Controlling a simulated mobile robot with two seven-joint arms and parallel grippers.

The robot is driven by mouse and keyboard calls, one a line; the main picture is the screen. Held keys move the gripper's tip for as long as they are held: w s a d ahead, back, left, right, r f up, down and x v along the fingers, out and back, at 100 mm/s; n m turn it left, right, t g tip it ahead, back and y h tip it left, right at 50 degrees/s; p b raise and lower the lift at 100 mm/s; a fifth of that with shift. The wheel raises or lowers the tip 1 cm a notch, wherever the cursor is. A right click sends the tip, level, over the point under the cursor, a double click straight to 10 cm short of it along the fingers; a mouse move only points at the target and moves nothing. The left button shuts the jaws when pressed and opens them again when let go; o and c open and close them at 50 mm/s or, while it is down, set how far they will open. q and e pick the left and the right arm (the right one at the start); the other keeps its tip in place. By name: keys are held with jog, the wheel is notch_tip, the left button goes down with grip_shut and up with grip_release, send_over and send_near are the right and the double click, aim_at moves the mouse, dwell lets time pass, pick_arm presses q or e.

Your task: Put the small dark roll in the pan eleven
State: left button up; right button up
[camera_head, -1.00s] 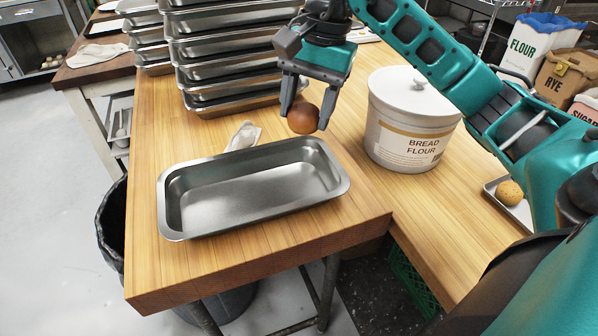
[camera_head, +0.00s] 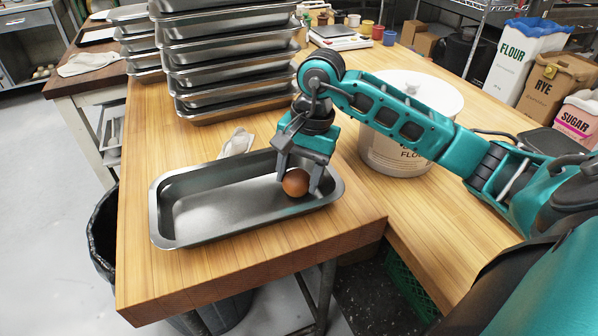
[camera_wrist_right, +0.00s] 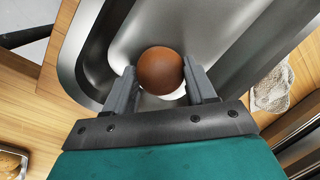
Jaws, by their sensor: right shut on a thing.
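The small dark roll (camera_head: 296,183) is round and reddish brown. My right gripper (camera_head: 299,184) is shut on it, at the right end of the empty metal pan (camera_head: 225,205) on the wooden table. In the right wrist view the roll (camera_wrist_right: 161,71) sits between the two fingers of the right gripper (camera_wrist_right: 163,82), with the pan's floor (camera_wrist_right: 215,25) behind it. I cannot tell whether the roll touches the pan floor. No number shows on the pan. My left gripper is not in view.
A tall stack of metal pans (camera_head: 225,78) stands behind the pan. A crumpled cloth (camera_head: 237,143) lies by its back rim. A white flour tub (camera_head: 390,150) stands to the right, partly behind my right arm. The table's front edge (camera_head: 250,268) is close to the pan.

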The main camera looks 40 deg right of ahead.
jog(key=shift+f, duration=0.15)
jog(key=o, duration=0.4)
jog(key=shift+o, duration=0.6)
jog(key=shift+r, duration=0.3)
notch_tip(320, 180, up, 12)
jog(key=d, duration=0.2)
jog(key=shift+s+f, duration=0.2)
jog(key=shift+s, duration=0.2)
